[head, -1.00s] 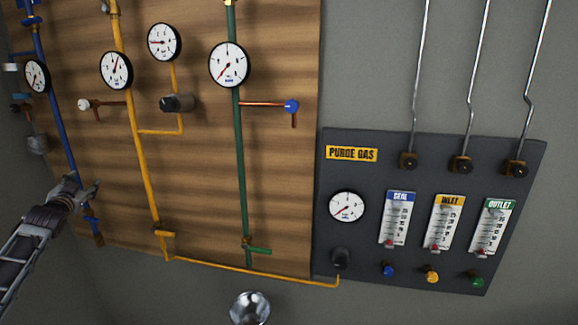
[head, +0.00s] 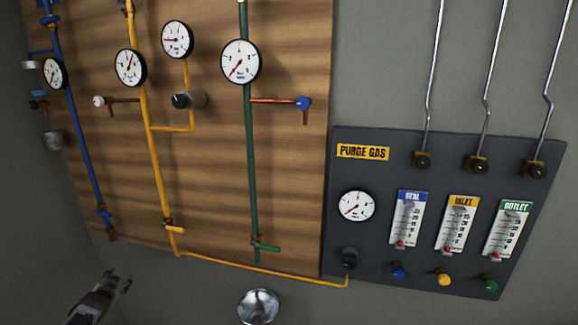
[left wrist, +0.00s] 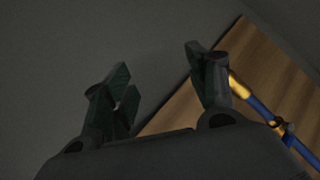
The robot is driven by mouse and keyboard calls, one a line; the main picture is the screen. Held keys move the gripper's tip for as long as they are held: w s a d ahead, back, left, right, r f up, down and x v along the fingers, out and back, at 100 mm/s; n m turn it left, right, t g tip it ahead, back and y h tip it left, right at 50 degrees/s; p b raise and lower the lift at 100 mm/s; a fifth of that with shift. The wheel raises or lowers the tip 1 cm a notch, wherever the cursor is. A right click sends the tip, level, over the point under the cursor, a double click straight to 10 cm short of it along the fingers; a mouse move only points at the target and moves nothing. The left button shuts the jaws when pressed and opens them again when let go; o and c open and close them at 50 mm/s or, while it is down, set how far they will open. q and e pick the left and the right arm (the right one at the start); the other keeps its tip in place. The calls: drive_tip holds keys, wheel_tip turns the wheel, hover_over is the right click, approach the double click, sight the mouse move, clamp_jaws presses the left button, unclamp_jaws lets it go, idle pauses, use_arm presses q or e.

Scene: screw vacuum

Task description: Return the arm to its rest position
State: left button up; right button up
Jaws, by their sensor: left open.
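My left gripper (head: 119,281) is at the lower left of the head view, below the wooden board (head: 200,215) and clear of it. It is empty, with its two fingers apart. In the left wrist view the left gripper (left wrist: 158,82) shows both fingers spread with nothing between them. Behind them are the grey wall and a corner of the wooden board with part of the blue pipe (left wrist: 260,108). My right gripper is in neither view.
The board carries blue (head: 75,120), yellow (head: 152,150) and green (head: 248,150) pipes with gauges and valves. A dark purge gas panel (head: 400,170) is at the right. A shiny round metal object (head: 258,307) is at the bottom. Bare wall surrounds the left gripper.

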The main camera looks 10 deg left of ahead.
use_arm(q)
drive_tip(key=s+d+f+g+h, duration=0.1)
drive_tip(key=s+d+f+g, duration=0.1)
drive_tip(key=s+d+f, duration=0.75)
drive_tip(key=s+d+f+m+g+h+b, duration=0.1)
drive_tip(key=s+d+f+g, duration=0.3)
drive_tip(key=f, duration=1.1)
drive_tip(key=s+d+f+h, duration=0.1)
drive_tip(key=s+d+f, duration=0.4)
drive_tip(key=s+f, duration=0.55)
drive_tip(key=s+d+f+g+h, duration=0.1)
drive_tip(key=s+d+f, duration=0.5)
drive_tip(key=s+d, duration=0.3)
drive_tip(key=s+d+f+g+h+b, duration=0.1)
drive_tip(key=s+d+f, duration=0.4)
drive_tip(key=s+d, duration=0.5)
drive_tip(key=s+d+f+g+h+b, duration=0.1)
drive_tip(key=s+d+f+g+h, duration=0.1)
drive_tip(key=s+d+f, duration=0.4)
drive_tip(key=s+d, duration=0.4)
drive_tip(key=d, duration=0.4)
drive_tip(key=shift+s+f+m, duration=0.25)
drive_tip(key=shift+f+m, duration=0.05)
